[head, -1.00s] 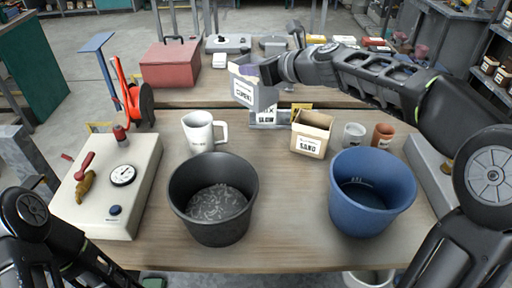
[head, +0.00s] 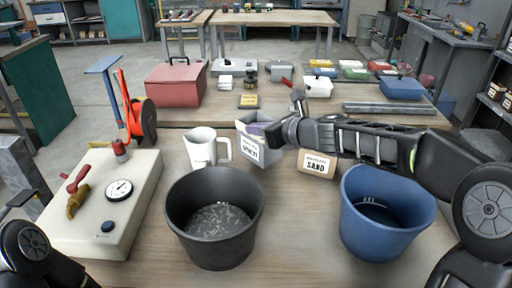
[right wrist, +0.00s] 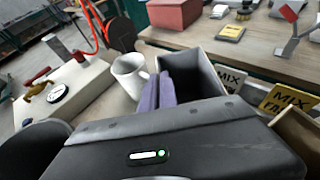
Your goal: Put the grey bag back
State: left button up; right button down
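The grey bag (head: 256,146), an open-topped box shape with a CEMENT label, is just right of the white mug (head: 202,148). It also shows in the right wrist view (right wrist: 208,72), with its dark inside visible. My right gripper (head: 264,128) is at the bag's top edge. Its purple finger pads (right wrist: 158,92) are close together on the bag's near wall in the right wrist view. The bag looks upright and low at the table; I cannot tell if its base touches. Only a link of my left arm shows at the lower left; the left gripper is out of view.
The black bucket (head: 173,223) with grey material and the blue bucket (head: 352,230) stand in front. The SAND bag (head: 317,165) is partly behind my right arm.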

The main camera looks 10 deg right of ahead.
jog(key=b, duration=0.3)
send_over(256, 164)
notch_tip(256, 164, down, 4)
jog(key=shift+w+f, duration=0.15)
jog(key=shift+f, duration=0.1)
jog(key=shift+r, duration=0.1)
jog(key=c, duration=2.1)
grip_release()
jog(key=shift+f, duration=0.25)
jog(key=o, duration=0.5)
jog(key=shift+c, duration=0.2)
